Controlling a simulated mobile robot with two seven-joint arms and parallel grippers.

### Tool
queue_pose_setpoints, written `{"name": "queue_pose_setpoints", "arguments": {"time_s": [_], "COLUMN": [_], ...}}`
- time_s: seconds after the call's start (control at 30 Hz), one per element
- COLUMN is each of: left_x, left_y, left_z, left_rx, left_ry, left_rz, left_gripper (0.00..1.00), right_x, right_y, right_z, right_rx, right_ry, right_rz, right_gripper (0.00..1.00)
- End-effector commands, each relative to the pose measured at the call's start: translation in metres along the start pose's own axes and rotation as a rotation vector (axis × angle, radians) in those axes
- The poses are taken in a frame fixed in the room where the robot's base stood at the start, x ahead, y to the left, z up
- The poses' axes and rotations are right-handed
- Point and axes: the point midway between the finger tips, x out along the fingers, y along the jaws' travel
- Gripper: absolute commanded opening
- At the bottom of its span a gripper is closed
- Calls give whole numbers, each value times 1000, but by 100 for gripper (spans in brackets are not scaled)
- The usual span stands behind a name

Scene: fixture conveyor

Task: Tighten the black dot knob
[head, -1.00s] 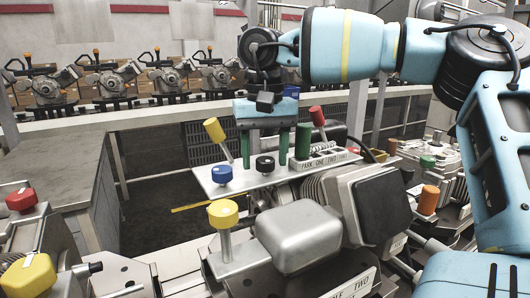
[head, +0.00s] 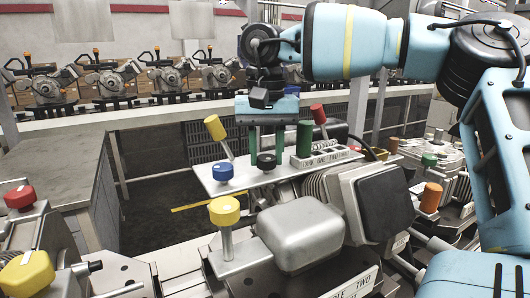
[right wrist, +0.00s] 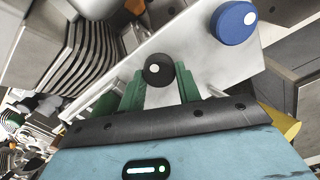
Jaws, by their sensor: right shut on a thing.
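The black knob (head: 266,163) with a white dot on top stands on a pale plate (head: 215,187). In the right wrist view the knob (right wrist: 158,70) sits between the green fingers of my right gripper (right wrist: 158,85). In the head view my right gripper (head: 266,148) comes down from above, its fingers at either side of the knob and shut on it. The lower fingertips are partly hidden by the knob. My left gripper is not in view.
A blue knob (head: 223,171) stands left of the black knob on the plate. A yellow-topped lever (head: 214,128), a green post (head: 304,137) and a red-topped lever (head: 318,115) stand close around. A yellow knob (head: 224,211) is in front. A grey table (head: 45,165) is at left.

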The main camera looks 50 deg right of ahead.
Motion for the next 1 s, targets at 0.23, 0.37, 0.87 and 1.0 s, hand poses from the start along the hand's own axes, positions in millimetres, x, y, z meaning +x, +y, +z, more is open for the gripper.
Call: {"name": "queue_pose_setpoints", "arguments": {"time_s": [0.23,0.37,0.87,1.0], "left_x": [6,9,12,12], "left_y": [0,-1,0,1], "left_z": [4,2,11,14], "left_rx": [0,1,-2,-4], "left_ry": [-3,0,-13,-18], "left_rz": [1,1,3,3], "left_gripper": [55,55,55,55], "right_x": [0,1,0,0], "right_y": [1,1,3,3], "right_z": [0,0,1,2], "right_rx": [218,342,817,949], "right_ry": [2,0,2,2], "right_rz": [1,0,0,0], "right_gripper": [11,11,11,11]}}
